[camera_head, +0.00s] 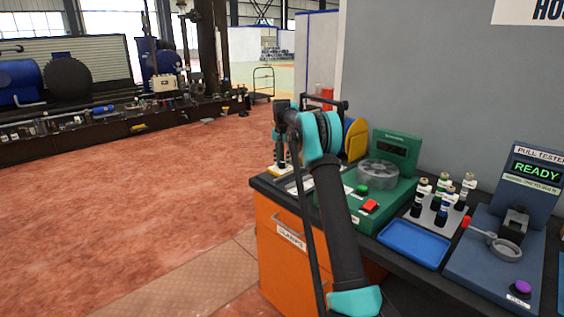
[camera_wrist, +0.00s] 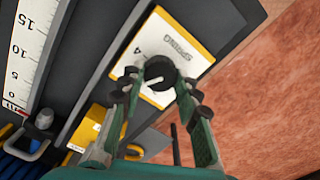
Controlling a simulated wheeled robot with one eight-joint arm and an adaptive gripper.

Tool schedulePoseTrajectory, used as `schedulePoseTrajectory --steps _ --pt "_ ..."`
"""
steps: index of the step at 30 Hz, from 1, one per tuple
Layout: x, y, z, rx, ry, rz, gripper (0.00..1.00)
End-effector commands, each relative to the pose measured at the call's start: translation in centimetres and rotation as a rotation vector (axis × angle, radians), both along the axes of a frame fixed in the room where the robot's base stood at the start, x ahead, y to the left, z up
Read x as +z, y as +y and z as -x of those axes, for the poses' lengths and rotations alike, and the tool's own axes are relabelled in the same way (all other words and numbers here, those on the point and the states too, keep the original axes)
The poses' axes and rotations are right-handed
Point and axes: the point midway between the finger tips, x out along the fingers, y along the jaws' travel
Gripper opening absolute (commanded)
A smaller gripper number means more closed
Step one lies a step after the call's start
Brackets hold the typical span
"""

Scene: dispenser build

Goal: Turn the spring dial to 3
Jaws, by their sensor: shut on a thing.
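The spring dial is a black round knob (camera_wrist: 159,70) on a white plate with yellow edges (camera_wrist: 186,30), in the wrist view. The plate carries the word SPRING and a figure that looks like 4; other figures are hidden. A short white mark on the knob points toward the lower left. My gripper (camera_wrist: 160,80) has one finger on each side of the knob and is shut on it. In the head view my gripper (camera_head: 281,150) is at the bench's far left end, and the knob cannot be made out there.
A white ruler scale (camera_wrist: 30,50) and a yellow block (camera_wrist: 88,127) lie left of the plate in the wrist view. In the head view a green machine (camera_head: 395,158), a blue tray (camera_head: 413,244), several small bottles and a pull tester (camera_head: 530,190) stand along the bench.

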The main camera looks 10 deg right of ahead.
Motion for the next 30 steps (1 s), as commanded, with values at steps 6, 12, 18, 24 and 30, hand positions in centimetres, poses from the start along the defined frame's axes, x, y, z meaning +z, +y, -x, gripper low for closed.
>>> schedulePoseTrajectory --steps 6,12,18,24,30 --pt "0.02 0.0 -0.01 -0.015 0.0 0.0 0.03" --pt "0.02 0.0 -0.01 -0.014 0.0 0.0 0.03" --pt "0.02 0.0 0.0 -0.014 0.0 0.0 0.47" --pt "0.01 0.0 0.0 -0.014 0.0 0.0 0.53" --pt "0.3 0.0 0.0 -0.013 0.0 0.0 0.53"
